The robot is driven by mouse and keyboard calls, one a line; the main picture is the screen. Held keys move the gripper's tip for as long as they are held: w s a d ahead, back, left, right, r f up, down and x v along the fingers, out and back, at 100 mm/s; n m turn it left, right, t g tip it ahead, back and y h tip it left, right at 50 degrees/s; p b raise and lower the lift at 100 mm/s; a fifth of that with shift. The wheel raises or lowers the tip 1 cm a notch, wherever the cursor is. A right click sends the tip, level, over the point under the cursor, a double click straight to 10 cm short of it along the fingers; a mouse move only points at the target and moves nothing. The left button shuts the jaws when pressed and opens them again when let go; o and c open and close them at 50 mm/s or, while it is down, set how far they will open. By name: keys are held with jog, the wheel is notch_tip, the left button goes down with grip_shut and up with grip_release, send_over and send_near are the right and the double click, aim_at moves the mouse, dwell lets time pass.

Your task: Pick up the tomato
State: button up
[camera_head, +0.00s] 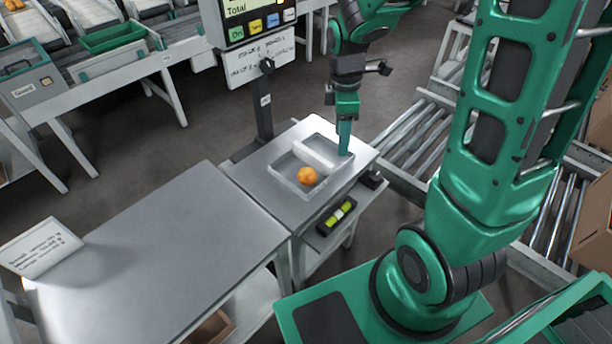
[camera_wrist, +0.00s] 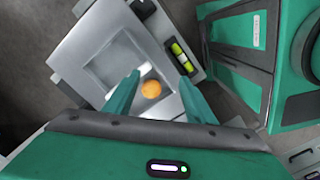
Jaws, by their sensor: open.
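An orange tomato (camera_head: 307,176) lies in the front part of a shallow grey tray (camera_head: 277,176) on the weighing stand. My gripper (camera_head: 344,148) is above the tray's back right side, pointing down, apart from the tomato. In the wrist view, my gripper (camera_wrist: 158,88) has its two green fingers spread wide and nothing held between them. The tomato (camera_wrist: 151,89) shows between the fingers in that view, lower down in the tray. A white bar (camera_head: 314,153) lies across the tray behind the tomato.
A scale display (camera_head: 258,22) on a post stands behind the tray. A bare metal table (camera_head: 150,250) with a white sign (camera_head: 40,248) is at left. A spirit level (camera_head: 336,217) is on a lower shelf. A roller conveyor (camera_head: 415,135) runs at right.

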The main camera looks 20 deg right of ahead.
aim_at(307, 170)
jog(key=w+a+f+n, duration=0.1)
jog(key=a+n, duration=0.1)
jog(key=w+a+f+n, duration=0.3)
jog(key=a+f+n, duration=0.1)
jog(key=shift+w+a+f+y, duration=0.1)
jog(key=shift+w+f+y, duration=0.15)
jog(key=shift+w+y, duration=0.1)
jog(key=shift+w+a+f+n, duration=0.1)
jog(key=shift+a+f+n, duration=0.1)
jog(key=shift+f+n, duration=0.1)
notch_tip(307, 170, down, 5)
jog(key=shift+f, duration=0.2)
jog(key=shift+a+f, duration=0.15)
jog(key=shift+f, duration=1.15)
jog(key=shift+a+f, duration=0.15)
jog(key=shift+f, duration=1.1)
jog(key=c, duration=0.4)
